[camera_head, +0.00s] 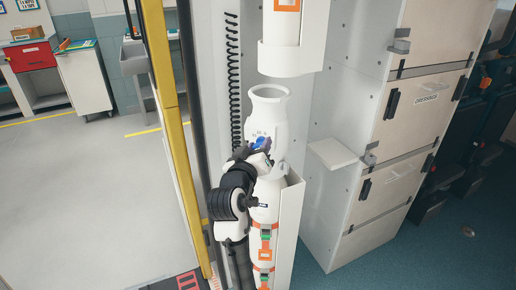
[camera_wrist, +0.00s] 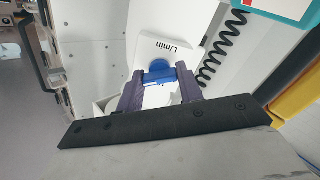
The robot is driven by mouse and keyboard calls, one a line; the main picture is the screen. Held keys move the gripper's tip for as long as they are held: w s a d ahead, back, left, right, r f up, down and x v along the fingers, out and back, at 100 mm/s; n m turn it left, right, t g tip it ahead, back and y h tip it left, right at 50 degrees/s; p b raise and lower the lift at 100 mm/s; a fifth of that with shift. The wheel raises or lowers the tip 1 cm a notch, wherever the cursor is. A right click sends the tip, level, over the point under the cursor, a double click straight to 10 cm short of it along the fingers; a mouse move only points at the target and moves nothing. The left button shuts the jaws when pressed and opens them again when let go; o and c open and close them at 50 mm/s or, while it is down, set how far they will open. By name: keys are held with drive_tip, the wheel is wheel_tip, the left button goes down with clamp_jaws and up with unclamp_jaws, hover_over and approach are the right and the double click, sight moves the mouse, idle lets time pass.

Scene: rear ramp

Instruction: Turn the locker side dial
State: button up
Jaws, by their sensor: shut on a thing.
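The dial is a blue knob (camera_wrist: 160,72) on a white body marked "L/min" in the wrist view. In the head view the blue dial (camera_head: 261,143) shows on the white cylinder-shaped unit (camera_head: 268,108) in the locker. My gripper (camera_wrist: 160,84) has its two dark purple fingers on either side of the blue knob, shut on it. In the head view my gripper (camera_head: 258,150) reaches the unit from the front, and my arm covers part of the cylinder below. The dial's lower part is hidden by the fingers and a white piece between them.
A black coiled cord (camera_head: 233,80) hangs left of the unit. A yellow post (camera_head: 170,110) stands close to the left of my arm. A cabinet with drawers (camera_head: 420,100) stands at the right, with a small white ledge (camera_head: 332,153). Open floor (camera_head: 90,190) lies at the left.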

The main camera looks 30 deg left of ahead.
drive_tip(key=o, duration=1)
drive_tip(key=shift+s, duration=0.1)
drive_tip(key=s, duration=0.4)
drive_tip(key=s+d+b, duration=0.1)
drive_tip(key=s, duration=0.4)
drive_tip(key=s+d+b, duration=0.1)
drive_tip(key=s, duration=0.3)
drive_tip(key=shift+s+d, duration=0.2)
drive_tip(key=shift+s, duration=0.05)
